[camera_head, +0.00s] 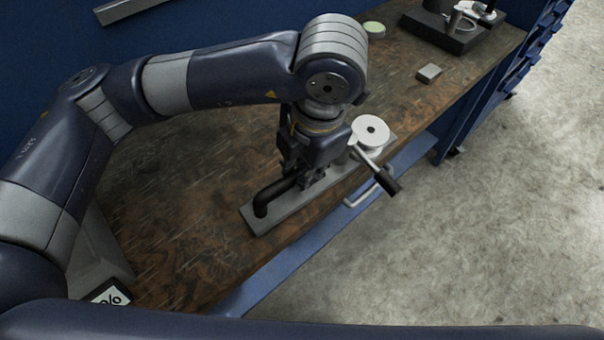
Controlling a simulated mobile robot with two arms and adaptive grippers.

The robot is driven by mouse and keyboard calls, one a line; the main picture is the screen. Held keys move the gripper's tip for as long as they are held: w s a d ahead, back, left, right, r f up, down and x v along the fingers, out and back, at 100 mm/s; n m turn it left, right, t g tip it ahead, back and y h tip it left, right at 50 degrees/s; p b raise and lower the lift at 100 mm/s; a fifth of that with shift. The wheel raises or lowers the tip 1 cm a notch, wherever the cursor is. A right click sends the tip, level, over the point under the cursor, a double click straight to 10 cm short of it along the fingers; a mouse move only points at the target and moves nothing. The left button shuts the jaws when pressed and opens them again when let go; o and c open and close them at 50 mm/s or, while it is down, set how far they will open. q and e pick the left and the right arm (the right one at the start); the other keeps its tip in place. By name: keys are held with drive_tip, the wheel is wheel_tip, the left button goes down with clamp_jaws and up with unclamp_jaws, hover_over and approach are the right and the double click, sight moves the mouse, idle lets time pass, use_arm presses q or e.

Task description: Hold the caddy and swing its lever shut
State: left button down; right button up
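The caddy is a long grey base plate (263,224) lying near the front edge of the wooden bench. A bent black handle (268,197) rises from its near end. A white round disc (370,131) stands at its far end. The lever (376,172), a metal rod with a black grip, sticks out from beside the disc, past the bench edge. My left gripper (303,180) points down over the middle of the plate, close to the handle's upper end. Its fingers are dark and partly hidden, so its opening and any contact are unclear. My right gripper is out of view.
A small grey block (429,73) and a pale green round dish (374,29) lie farther back. A dark microscope base (443,33) stands at the far end. A blue drawer with a light pull handle (369,191) is below the bench edge.

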use_arm(q)
drive_tip(key=shift+w+f+b, duration=0.2)
drive_tip(key=shift+w+b, duration=0.25)
drive_tip(key=shift+w, duration=0.25)
drive_tip(key=shift+w+f+b, duration=0.15)
drive_tip(key=shift+w+b, duration=0.3)
drive_tip(key=shift+w, duration=0.25)
drive_tip(key=w+f+b, duration=0.2)
drive_tip(key=w+b, duration=0.2)
drive_tip(key=w, duration=0.6)
drive_tip(key=shift+w+f, duration=0.15)
drive_tip(key=shift+f+b, duration=0.5)
drive_tip(key=shift+b, duration=0.15)
idle(1.2)
drive_tip(key=shift+s+f, duration=0.25)
drive_tip(key=shift+f, duration=0.05)
idle(0.3)
idle(0.6)
